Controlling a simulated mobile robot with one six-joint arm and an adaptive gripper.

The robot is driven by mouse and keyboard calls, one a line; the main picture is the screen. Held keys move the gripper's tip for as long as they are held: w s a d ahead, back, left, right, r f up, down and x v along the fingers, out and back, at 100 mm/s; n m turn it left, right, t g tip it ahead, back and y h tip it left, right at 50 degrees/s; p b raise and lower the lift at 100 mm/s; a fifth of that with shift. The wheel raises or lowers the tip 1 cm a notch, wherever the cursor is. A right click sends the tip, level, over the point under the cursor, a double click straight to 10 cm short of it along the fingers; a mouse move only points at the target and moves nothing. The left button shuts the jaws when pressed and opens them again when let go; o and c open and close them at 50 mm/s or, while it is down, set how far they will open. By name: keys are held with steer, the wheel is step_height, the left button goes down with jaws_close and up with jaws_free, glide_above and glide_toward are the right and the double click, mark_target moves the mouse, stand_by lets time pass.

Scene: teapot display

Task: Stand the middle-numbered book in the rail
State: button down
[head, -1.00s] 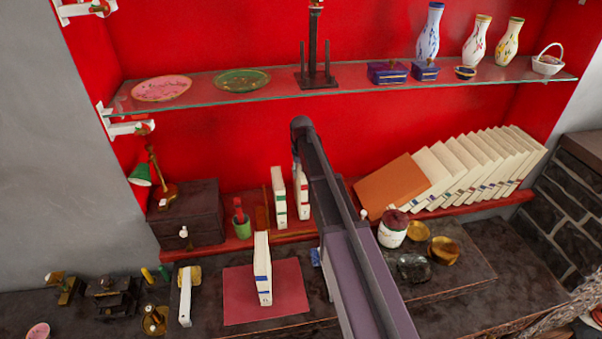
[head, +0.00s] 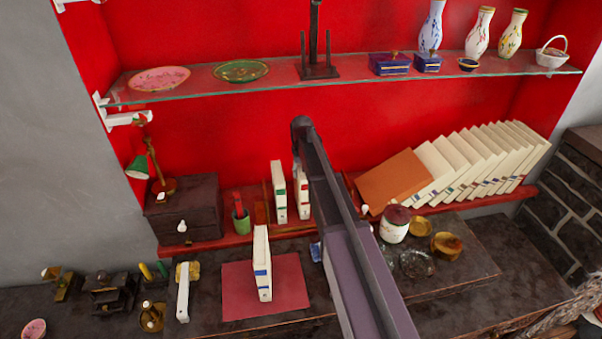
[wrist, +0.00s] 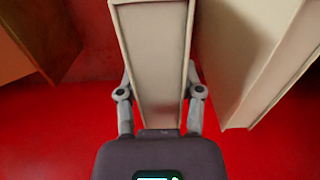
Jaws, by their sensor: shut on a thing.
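A cream book with a red label (head: 303,196) stands upright on the red shelf, partly behind my arm. My gripper is hidden behind my arm in the head view; in the wrist view my gripper (wrist: 160,92) is shut on a cream book (wrist: 152,50), apparently this one. A cream book with a green label (head: 279,192) stands upright just left of it, with a gap between. A cream book with a blue label (head: 262,265) stands on the red mat (head: 235,290). A thin brown upright piece (head: 267,205), perhaps the rail's end, stands left of the green-labelled book. The numbers are unreadable.
In the wrist view, another cream book (wrist: 245,50) is close on the right. An orange book (head: 388,184) and several cream books (head: 468,163) lean at the right. A green pot (head: 241,226) and dark chest (head: 183,208) stand left. A glass shelf (head: 340,80) hangs above.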

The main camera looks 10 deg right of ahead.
steer(key=shift+f+b, duration=0.35)
stand_by(0.4)
steer(key=shift+c, duration=0.8)
jaws_free()
steer(key=s, duration=2.9)
steer(key=shift+s+a+f, duration=0.15)
steer(key=shift+a+f, duration=0.05)
